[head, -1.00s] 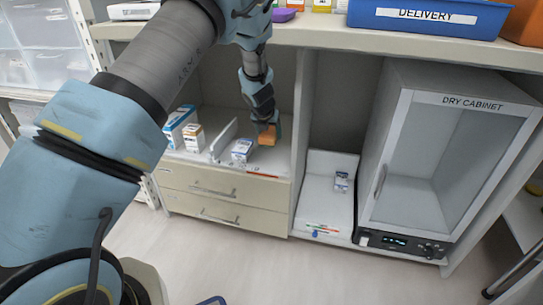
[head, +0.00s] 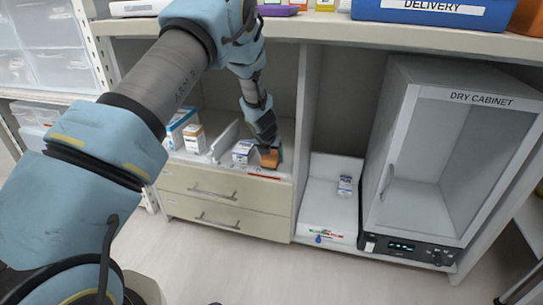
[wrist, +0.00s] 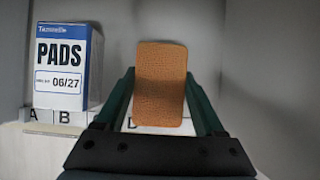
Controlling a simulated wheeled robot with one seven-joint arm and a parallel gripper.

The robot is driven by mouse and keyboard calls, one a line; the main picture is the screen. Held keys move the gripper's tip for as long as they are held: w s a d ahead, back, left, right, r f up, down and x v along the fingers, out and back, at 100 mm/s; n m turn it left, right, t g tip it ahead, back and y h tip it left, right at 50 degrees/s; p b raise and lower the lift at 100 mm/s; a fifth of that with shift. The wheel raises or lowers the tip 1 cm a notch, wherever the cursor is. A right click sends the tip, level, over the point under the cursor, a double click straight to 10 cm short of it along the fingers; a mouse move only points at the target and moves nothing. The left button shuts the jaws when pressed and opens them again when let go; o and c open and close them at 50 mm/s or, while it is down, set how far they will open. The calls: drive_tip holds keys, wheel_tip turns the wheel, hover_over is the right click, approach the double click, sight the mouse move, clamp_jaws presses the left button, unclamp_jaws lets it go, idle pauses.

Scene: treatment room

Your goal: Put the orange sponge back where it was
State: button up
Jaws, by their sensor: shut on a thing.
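The orange sponge (wrist: 160,85) is between the two fingers of my gripper (wrist: 160,105) in the wrist view, which is shut on it. In the head view the sponge (head: 269,158) is at the end of my gripper (head: 268,150), low in the left shelf bay near its front edge. A blue and white PADS box (wrist: 66,68) stands to the left of the sponge in the wrist view. Labels A and B show on the shelf edge below the box, and a label D shows just below the sponge. Whether the sponge touches the shelf is unclear.
More boxes (head: 193,138) stand left of a white divider (head: 224,141). Drawers (head: 222,196) are below. A white bin (head: 328,205) with a small box and the dry cabinet (head: 446,150) stand to the right. The blue DELIVERY tray (head: 432,12) is on the counter above.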

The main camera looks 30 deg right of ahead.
drive_tip(key=shift+f, duration=0.35)
drive_tip(key=o, duration=1.3)
drive_tip(key=shift+r, duration=0.1)
